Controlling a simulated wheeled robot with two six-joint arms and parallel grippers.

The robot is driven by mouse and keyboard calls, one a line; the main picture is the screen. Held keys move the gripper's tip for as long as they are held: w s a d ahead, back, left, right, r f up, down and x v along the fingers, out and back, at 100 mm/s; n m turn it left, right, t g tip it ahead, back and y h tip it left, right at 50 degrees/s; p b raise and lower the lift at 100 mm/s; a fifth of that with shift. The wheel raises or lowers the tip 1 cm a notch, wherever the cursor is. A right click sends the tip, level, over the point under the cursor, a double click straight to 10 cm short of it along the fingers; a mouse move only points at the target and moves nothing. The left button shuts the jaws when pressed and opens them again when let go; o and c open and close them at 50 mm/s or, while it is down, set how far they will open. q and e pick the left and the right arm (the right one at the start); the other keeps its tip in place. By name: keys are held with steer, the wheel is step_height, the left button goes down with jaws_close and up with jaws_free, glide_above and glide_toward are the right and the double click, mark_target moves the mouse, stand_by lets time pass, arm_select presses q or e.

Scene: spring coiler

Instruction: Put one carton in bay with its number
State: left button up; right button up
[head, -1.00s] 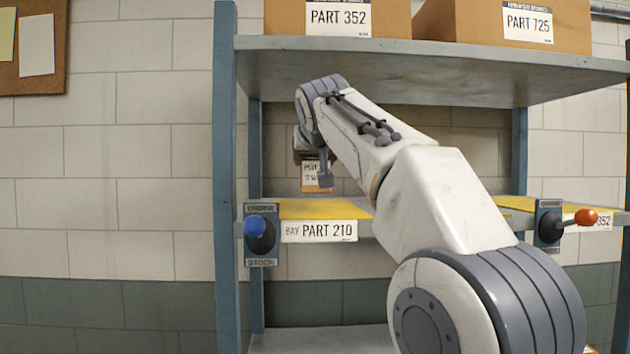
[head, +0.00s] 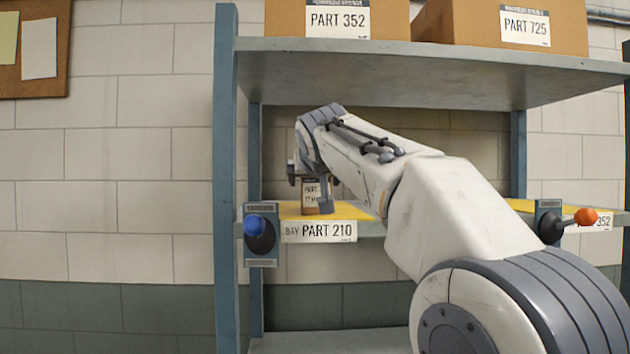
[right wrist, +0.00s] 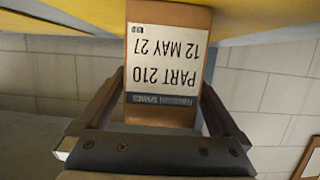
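A small brown carton (head: 311,196) with a white label stands upright at the front of the yellow-floored bay (head: 352,211) marked BAY PART 210. In the right wrist view, which is upside down, the carton (right wrist: 168,100) shows the label PART 210, 12 MAY 27. My right gripper (right wrist: 163,80) has one finger on each side of the carton. The fingers look spread, with thin gaps beside the carton. In the head view my right gripper (head: 311,182) is partly hidden behind my arm. My left gripper is not in view.
A blue-knobbed lever (head: 258,232) is on the shelf front left of the bay label. An orange-knobbed lever (head: 585,217) is at the right, by a 352 label (head: 600,222). Large cartons PART 352 (head: 385,20) and PART 725 (head: 460,30) sit on the upper shelf (head: 400,75).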

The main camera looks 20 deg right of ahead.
steer(key=shift+r, duration=0.2)
steer(key=b+v, duration=0.3)
steer(key=v, duration=0.7)
steer(key=shift+s+a, duration=0.15)
steer(key=shift+s, duration=0.05)
steer(key=shift+v, duration=0.75)
